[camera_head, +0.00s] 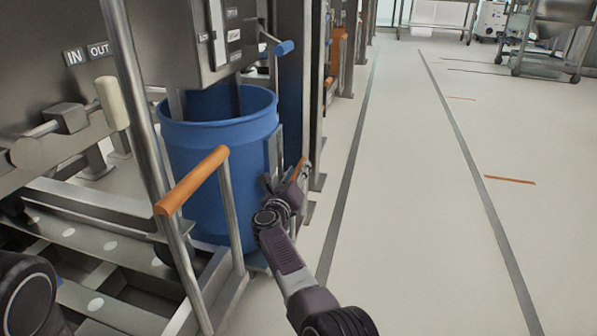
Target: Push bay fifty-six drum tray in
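A blue drum (215,150) stands upright under a grey machine housing at the left. It sits on a low metal tray frame (232,285), whose upright bars carry an orange handle (192,180) in front of the drum. My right gripper (286,184) is at the drum's right side, close to a metal bar with a small orange part (299,168). Whether it touches the bar or the drum cannot be told, and its fingers are too small and dark to read. Part of my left arm shows at the lower left; its gripper is out of view.
Empty metal rails (95,245) lie left of the drum, beside a pale roller handle (111,103) and IN and OUT labels. More bays with orange handles (337,46) line up behind. The floor (430,200) to the right is clear. Metal carts (548,45) stand far back.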

